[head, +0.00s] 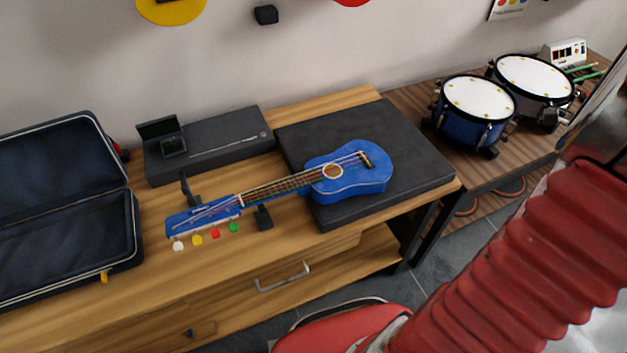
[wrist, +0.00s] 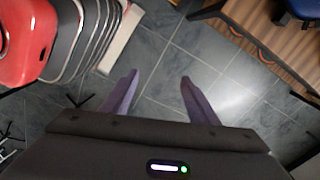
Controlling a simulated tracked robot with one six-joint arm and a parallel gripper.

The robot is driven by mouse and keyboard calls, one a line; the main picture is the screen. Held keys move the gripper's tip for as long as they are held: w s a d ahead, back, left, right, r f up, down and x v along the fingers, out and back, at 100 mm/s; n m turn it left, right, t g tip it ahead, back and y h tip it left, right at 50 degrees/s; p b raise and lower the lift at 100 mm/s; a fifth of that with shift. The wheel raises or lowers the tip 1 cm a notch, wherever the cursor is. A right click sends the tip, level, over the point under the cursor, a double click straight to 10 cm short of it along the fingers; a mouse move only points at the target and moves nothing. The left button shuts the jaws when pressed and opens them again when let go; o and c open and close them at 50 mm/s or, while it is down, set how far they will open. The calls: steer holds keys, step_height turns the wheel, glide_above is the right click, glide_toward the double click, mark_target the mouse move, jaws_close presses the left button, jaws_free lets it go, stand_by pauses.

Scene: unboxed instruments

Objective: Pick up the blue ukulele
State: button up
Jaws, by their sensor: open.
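The blue ukulele (head: 345,178) lies in the head view with its body on a dark flat pad (head: 408,150) on the wooden bench. Its neck points left and down, past a small black support, and its headstock (head: 204,214) has coloured tuning pegs along the near side. My gripper (wrist: 158,82) shows in the wrist view with its two fingers apart and nothing between them, above the grey tiled floor. The ukulele does not show in the wrist view. The gripper does not show in the head view.
An open dark case (head: 62,205) stands at the left of the bench. A black box (head: 210,145) lies behind the ukulele's neck. Blue drums (head: 475,110) stand on a lower brown table at the right. My red arm fills the lower right.

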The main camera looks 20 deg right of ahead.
steer(key=w+a+r+n+t+h, duration=0.1)
steer(key=w+a+r+n, duration=0.3)
steer(key=a, duration=0.3)
steer(key=w+a+r+n, duration=0.1)
steer(key=w+a+n, duration=0.35)
steer(key=a, duration=0.25)
steer(key=w+a+r+n+t+h, duration=0.1)
steer(key=w+a+r+n, duration=0.2)
steer(key=a+n, duration=0.3)
steer(key=s+a+n+t+y, duration=0.1)
steer(key=s+a+n, duration=0.1)
steer(key=a+n, duration=0.6)
steer(key=s+a+r+n+t+y, duration=0.1)
steer(key=a+n, duration=0.7)
steer(key=a, duration=0.8)
steer(key=shift+s+t, duration=0.65)
steer(key=shift+t, duration=0.15)
steer(key=shift+c, duration=0.4)
